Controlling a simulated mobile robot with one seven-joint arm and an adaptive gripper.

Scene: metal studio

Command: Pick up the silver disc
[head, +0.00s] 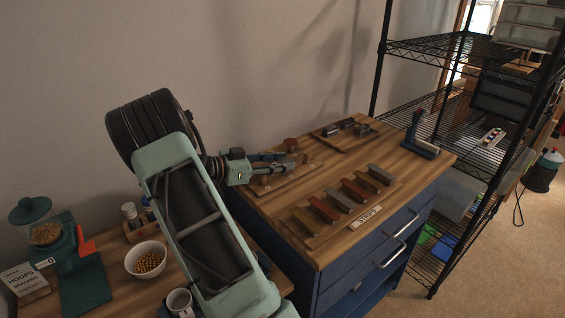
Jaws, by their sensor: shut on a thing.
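My gripper (281,162) reaches from the left over a wooden board (297,178) on the wooden worktop. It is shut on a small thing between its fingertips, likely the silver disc. The fingers hide most of it, and its shape and colour are too small to make out. No other silver disc can be made out. A reddish-brown disc (291,145) stands just behind the fingertips, near the board's far side.
A rack of coloured bars (340,197) with a label lies in front of the gripper. A tray of dark metal pieces (345,129) and a blue stand (420,140) are further right. A bowl (146,262) and mug (180,302) stand left. Wire shelving (440,110) is at right.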

